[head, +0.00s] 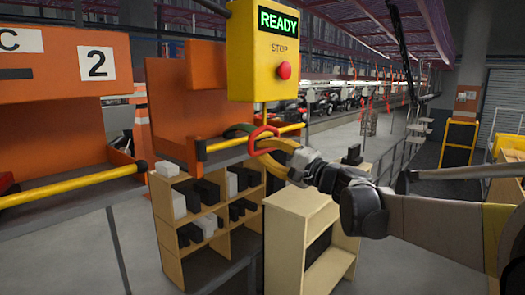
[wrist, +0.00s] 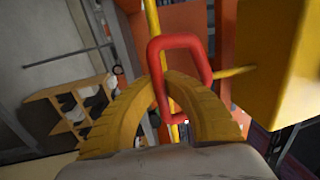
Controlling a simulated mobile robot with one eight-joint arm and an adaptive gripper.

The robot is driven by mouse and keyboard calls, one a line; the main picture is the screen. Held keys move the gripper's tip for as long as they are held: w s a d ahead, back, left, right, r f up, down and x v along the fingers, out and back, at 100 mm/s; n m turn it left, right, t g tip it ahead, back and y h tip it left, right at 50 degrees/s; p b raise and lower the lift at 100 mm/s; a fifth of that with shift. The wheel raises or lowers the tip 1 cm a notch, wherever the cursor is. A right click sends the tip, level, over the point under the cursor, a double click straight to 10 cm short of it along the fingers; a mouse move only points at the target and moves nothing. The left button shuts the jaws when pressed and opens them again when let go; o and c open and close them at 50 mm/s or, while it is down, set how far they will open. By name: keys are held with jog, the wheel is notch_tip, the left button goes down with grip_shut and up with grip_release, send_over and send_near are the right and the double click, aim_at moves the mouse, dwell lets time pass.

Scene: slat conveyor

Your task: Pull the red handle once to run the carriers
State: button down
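The red handle (head: 262,138), a loop, hangs below the yellow control box (head: 264,55) on a thin cord. The box's display reads READY above a red STOP button (head: 284,71). My gripper (head: 256,144) is at the handle. In the wrist view, the yellow curved fingers (wrist: 166,80) come together at their tips on the handle's near side bar, and the red loop (wrist: 183,42) sticks out beyond them. My fingers look shut on it. The handle's lower part lies between the fingers. The exact contact is partly hidden.
Orange carriers (head: 66,112) with yellow bars hang at left, one labelled C 2. A wooden shelf (head: 170,215) with black and white boxes and an empty wooden cabinet (head: 290,225) stand below. Metal railings run alongside. The control box is close to my gripper.

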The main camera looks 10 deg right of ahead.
dwell(0.4)
notch_tip(320, 180, down, 6)
jog(key=b, duration=0.4)
dwell(0.3)
notch_tip(320, 180, up, 6)
jog(key=p, duration=0.3)
jog(key=shift+r+p, duration=0.1)
jog(key=shift+p, duration=0.25)
jog(key=c, duration=1.4)
grip_release()
jog(key=shift+s, duration=0.1)
jog(key=shift+s+d, duration=0.1)
